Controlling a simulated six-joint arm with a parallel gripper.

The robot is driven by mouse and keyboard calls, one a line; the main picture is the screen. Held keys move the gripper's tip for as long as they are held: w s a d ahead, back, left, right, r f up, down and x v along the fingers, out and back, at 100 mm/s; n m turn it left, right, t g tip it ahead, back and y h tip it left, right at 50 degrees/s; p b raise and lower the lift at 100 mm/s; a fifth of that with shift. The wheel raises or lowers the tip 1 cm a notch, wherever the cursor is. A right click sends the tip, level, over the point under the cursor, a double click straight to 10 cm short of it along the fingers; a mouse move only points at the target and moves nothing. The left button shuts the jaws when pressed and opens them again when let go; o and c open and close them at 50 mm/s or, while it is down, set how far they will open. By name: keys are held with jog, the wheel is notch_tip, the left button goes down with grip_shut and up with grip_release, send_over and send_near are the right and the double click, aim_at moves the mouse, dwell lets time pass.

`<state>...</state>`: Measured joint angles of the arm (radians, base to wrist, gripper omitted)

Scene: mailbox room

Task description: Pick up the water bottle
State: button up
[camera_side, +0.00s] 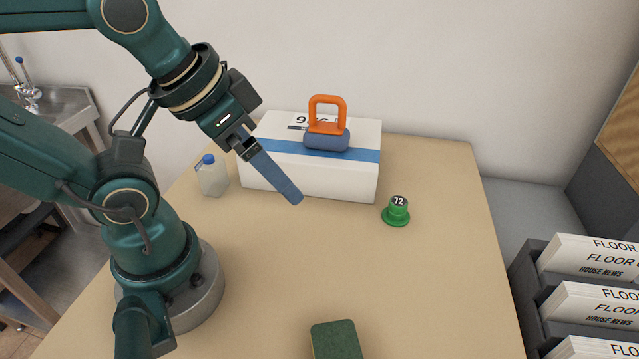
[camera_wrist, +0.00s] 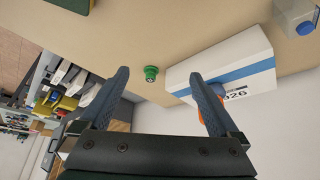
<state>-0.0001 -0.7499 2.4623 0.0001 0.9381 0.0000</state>
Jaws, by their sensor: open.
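The water bottle (camera_side: 212,176) is a squat translucent bottle with a blue cap. It stands upright at the back left of the table, beside the left end of the white box. In the wrist view the bottle (camera_wrist: 296,17) is at the top right corner, partly cut off by the frame. My gripper (camera_side: 296,200) is above the table in front of the box, pointing down and to the right, apart from the bottle and to its right. In the wrist view my gripper (camera_wrist: 160,78) shows its two blue fingers spread wide with nothing between them.
A white box (camera_side: 300,177) with a blue stripe carries an orange-handled stamp (camera_side: 327,138). A green stamp marked 72 (camera_side: 396,212) stands right of the box. A dark green block (camera_side: 337,341) lies at the front. Trays of newspapers (camera_side: 590,305) stand at right. The table's middle is clear.

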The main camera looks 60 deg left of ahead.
notch_tip(320, 180, up, 5)
jog(key=n+g+y, duration=0.3)
jog(key=n+g, duration=0.6)
jog(key=n, duration=1.8)
send_over(211, 157)
jog(key=f, duration=1.5)
jog(key=shift+w+d, duration=0.1)
jog(key=shift+d, duration=0.1)
jog(key=shift+x, duration=2.8)
jog(key=shift+w, duration=0.15)
jog(key=c, duration=1.4)
